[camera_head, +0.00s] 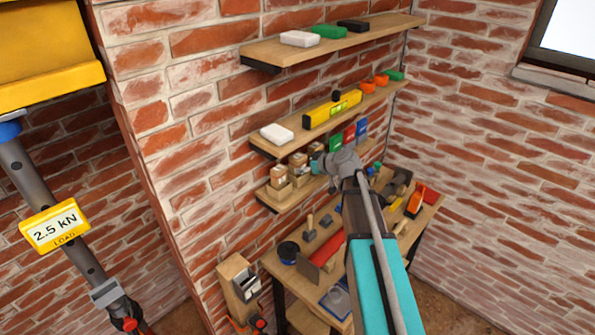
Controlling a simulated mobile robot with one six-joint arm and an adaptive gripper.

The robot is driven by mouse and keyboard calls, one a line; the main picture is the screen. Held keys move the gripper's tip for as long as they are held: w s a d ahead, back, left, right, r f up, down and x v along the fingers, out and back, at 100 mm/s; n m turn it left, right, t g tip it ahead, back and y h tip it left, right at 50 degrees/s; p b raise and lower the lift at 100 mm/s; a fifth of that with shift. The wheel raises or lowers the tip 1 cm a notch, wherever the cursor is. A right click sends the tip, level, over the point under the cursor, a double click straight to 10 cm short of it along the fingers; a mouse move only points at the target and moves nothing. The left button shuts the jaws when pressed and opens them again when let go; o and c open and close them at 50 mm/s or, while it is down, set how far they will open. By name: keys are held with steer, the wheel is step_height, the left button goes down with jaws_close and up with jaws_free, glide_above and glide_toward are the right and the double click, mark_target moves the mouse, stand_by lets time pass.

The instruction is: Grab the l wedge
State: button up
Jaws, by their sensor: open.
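My arm reaches from the bottom right up to the lowest wall shelf (264,196). My gripper (318,166) is small in the picture, at the right of several light wooden blocks (278,174) on that shelf. It is open, and I see nothing held in it. I cannot tell which piece, if any, is the l wedge; the wooden blocks are too small to make out their shapes or marks. My arm hides part of the shelf and the bench behind it.
A middle shelf (296,121) above holds a yellow level (332,108) and a white box (277,134). A cluttered workbench (273,262) lies below.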

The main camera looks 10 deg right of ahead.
mark_target(302, 165)
steer(key=shift+b+x, duration=0.75)
steer(key=shift+x, duration=1.15)
steer(key=shift+s, duration=0.15)
steer(key=c, duration=1.1)
steer(key=shift+r, duration=0.15)
